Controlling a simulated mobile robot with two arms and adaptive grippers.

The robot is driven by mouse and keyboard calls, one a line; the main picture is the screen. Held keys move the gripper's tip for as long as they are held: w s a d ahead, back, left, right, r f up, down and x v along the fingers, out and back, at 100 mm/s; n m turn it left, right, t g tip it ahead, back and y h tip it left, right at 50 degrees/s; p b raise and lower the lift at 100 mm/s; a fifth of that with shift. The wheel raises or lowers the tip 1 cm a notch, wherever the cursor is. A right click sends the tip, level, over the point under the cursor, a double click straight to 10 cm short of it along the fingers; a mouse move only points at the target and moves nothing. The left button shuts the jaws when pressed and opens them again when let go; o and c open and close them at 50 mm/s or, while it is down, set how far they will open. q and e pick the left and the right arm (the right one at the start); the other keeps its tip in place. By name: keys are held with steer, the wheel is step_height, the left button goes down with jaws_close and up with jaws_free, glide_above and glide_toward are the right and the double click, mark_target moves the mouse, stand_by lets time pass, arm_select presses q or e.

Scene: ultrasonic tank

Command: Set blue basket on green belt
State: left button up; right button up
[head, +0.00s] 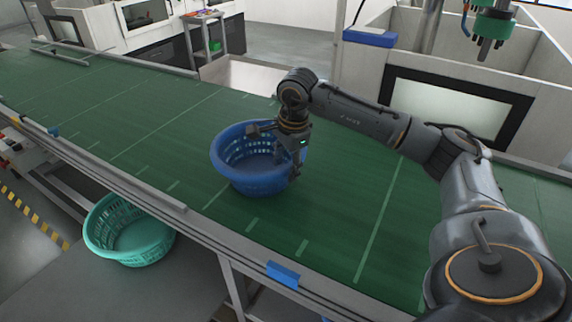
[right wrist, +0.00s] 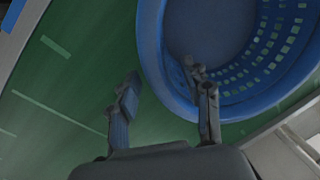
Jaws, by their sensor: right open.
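The blue basket (head: 240,180) stands upright on the green belt (head: 130,115), near the middle of the head view. My right gripper (head: 275,154) is at the basket's right side, pointing down, with its fingers spread. In the right wrist view, the right gripper (right wrist: 165,88) has one finger outside the blue basket (right wrist: 155,45) and the other over its rim or inside. I cannot tell whether either finger touches it. The basket's right side is partly hidden by the gripper. My left gripper is not in view.
A teal basket (head: 130,228) stands on the floor below the belt's near edge. A metal side rail (head: 110,180) runs along that edge. White machines (head: 450,100) stand behind the belt. The belt left of the blue basket is clear.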

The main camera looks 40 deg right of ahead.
step_height(320, 180, up, 12)
steer(key=s+b, duration=0.1)
steer(key=s, duration=0.1)
steer(key=shift+f+b, duration=0.15)
steer(key=shift+b, duration=0.25)
